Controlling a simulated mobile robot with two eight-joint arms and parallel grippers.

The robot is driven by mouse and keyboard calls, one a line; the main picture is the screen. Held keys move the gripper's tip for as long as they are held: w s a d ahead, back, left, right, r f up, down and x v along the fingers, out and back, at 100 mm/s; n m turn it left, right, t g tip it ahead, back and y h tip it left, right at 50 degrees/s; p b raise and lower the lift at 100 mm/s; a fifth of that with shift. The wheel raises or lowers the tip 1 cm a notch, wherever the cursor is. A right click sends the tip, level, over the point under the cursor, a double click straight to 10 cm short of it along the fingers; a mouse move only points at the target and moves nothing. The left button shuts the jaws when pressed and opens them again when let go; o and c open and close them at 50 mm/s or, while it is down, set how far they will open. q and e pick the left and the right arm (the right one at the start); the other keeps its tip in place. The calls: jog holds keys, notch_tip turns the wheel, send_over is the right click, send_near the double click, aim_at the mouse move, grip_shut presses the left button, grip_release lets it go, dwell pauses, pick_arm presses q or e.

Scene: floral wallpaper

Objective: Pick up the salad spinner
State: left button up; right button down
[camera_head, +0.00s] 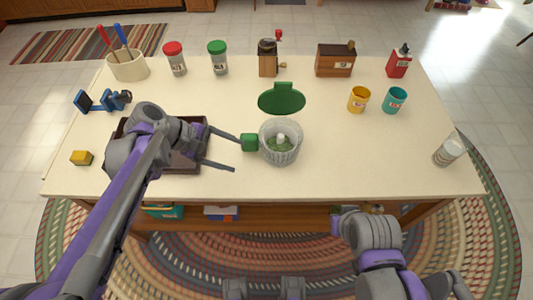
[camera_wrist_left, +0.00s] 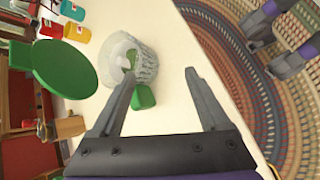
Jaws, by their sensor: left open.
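The salad spinner has a clear ribbed bowl (camera_head: 280,145) with green contents, a round green lid (camera_head: 282,100) and a green block-like handle (camera_head: 249,142) on its left side. It stands upright on the table, and the lid shows behind the bowl. In the left wrist view, the bowl (camera_wrist_left: 146,62), lid (camera_wrist_left: 65,70) and green handle (camera_wrist_left: 143,97) also show. My left gripper (camera_head: 237,154) is open and empty, its fingers pointing at the bowl from the left. In the left wrist view, the handle appears between the fingers (camera_wrist_left: 162,72).
A dark tray (camera_head: 190,160) lies under my left arm. Jars, a grinder (camera_head: 268,58), a wooden box (camera_head: 335,60) and cups line the back. The table right of the bowl is mostly clear.

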pick_arm(q)
jog(key=w+a+f+n+h+b, duration=0.1)
jog(key=w+f+n+h+b, duration=0.1)
jog(key=w+f+h+b, duration=0.1)
jog(key=w+a+f+n+h+b, duration=0.2)
jog(key=w, duration=0.3)
jog(key=w+a+f+n+g+h+b, duration=0.1)
jog(key=w+a+f+n+h+b, duration=0.1)
jog(key=w+f+h+b, duration=0.1)
jog(key=shift+w+a+f+h+b, duration=0.15)
jog(key=shift+w+f+h+b, duration=0.2)
jog(key=shift+w, duration=0.1)
jog(key=shift+w+a+f+g+h, duration=0.15)
jog(key=shift+a+g+h, duration=0.1)
jog(key=shift+a+g, duration=0.05)
send_near(259, 136)
jog(key=shift+w+d+f+b, duration=0.15)
jog(key=shift+w+d+f, duration=0.15)
jog(key=shift+d, duration=0.35)
jog(key=shift+w+d+f+b, duration=0.15)
jog(key=shift+d+f, duration=0.15)
jog(key=shift+d, duration=0.3)
jog(key=d, duration=0.5)
jog(key=shift+s+d, duration=0.1)
jog(key=shift+s, duration=0.05)
grip_shut()
pick_arm(e)
notch_tip(259, 136, down, 12)
jog(key=shift+s, duration=0.25)
